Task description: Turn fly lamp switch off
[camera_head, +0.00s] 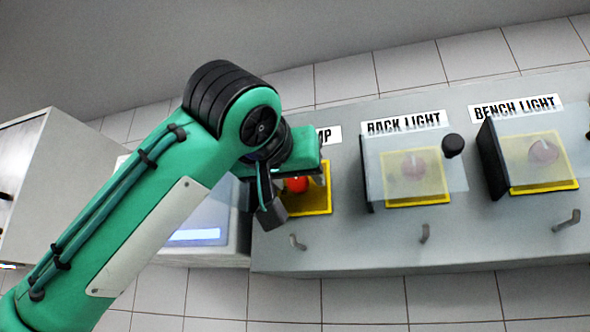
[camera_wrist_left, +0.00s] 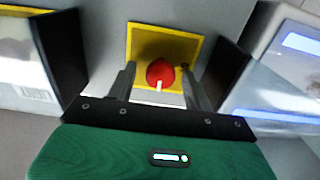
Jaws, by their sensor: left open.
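The switch under the partly hidden label ending in "MP" (camera_head: 328,135) is a red knob (camera_head: 297,184) on a yellow plate (camera_head: 319,200). In the left wrist view, the red knob (camera_wrist_left: 160,72) has a pale mark pointing down the picture. No clear cover shows over it there. My left gripper (camera_head: 258,206) is at this switch, and its arm hides part of the plate and label. In the left wrist view, the open fingers of my left gripper (camera_wrist_left: 158,84) stand either side of the knob; I cannot tell whether they touch it. My right gripper is out of view.
The back light switch (camera_head: 413,165) and bench light switch (camera_head: 543,151) sit to the right under clear covers with black sides. A black ball knob (camera_head: 453,145) and small levers (camera_head: 424,233) stick out. A lit screen (camera_head: 195,236) is left. A black panel (camera_wrist_left: 228,75) stands close beside the fingers.

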